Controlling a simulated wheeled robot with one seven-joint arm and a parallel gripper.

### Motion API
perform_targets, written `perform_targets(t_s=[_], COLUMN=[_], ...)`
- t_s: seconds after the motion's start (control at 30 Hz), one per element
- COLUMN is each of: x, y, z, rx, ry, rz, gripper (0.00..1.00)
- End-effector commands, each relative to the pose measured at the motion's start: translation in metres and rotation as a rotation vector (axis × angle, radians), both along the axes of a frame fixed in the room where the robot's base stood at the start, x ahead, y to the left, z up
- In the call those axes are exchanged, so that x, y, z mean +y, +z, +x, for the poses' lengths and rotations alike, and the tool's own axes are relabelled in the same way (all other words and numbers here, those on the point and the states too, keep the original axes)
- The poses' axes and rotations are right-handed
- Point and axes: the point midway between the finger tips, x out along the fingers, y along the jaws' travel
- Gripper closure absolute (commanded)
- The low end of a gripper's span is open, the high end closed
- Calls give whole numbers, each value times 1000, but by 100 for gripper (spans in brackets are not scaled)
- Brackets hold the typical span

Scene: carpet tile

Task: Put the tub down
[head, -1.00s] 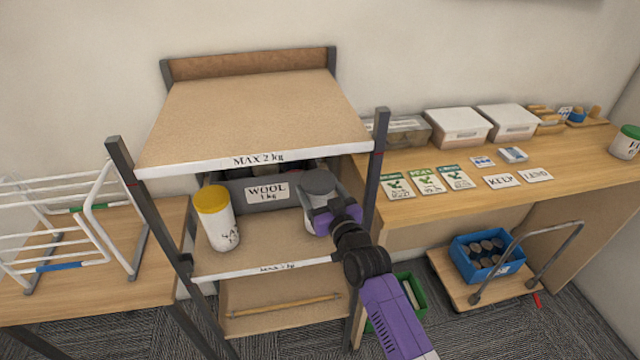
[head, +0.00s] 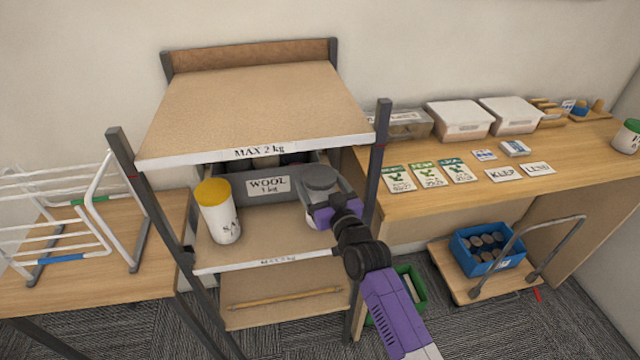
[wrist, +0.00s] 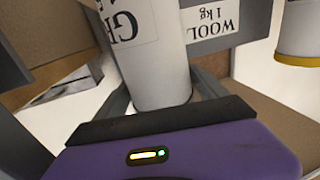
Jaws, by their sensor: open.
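The tub with a grey lid (head: 319,180) is upright on the middle shelf of the rack, at its right side. My gripper (head: 326,203) is at the tub from the front right. In the wrist view the tub's white body (wrist: 155,55) shows upside-down, with part of a label. My gripper's dark fingers (wrist: 162,92) are open, one on each side of the tub. The tub's base is partly hidden behind my gripper, so its contact with the shelf board (head: 265,250) is hard to see.
A yellow-lidded tub (head: 218,215) stands at the shelf's left. A grey WOOL bin (head: 235,190) sits behind. The upper shelf (head: 255,110) overhangs, and a dark post (head: 376,155) rises close to the right of my gripper. Shelf room lies between the two tubs.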

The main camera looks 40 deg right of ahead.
Motion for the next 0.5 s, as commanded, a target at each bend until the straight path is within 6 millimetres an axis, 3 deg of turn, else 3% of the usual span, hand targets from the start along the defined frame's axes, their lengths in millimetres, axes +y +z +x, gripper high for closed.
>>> perform_targets(t_s=[0.17, 0.5], x=[9, 36], y=[-3, -1], z=[-21, -83], rx=[1, 2], ry=[0, 1], rz=[1, 1], gripper=[18, 18])
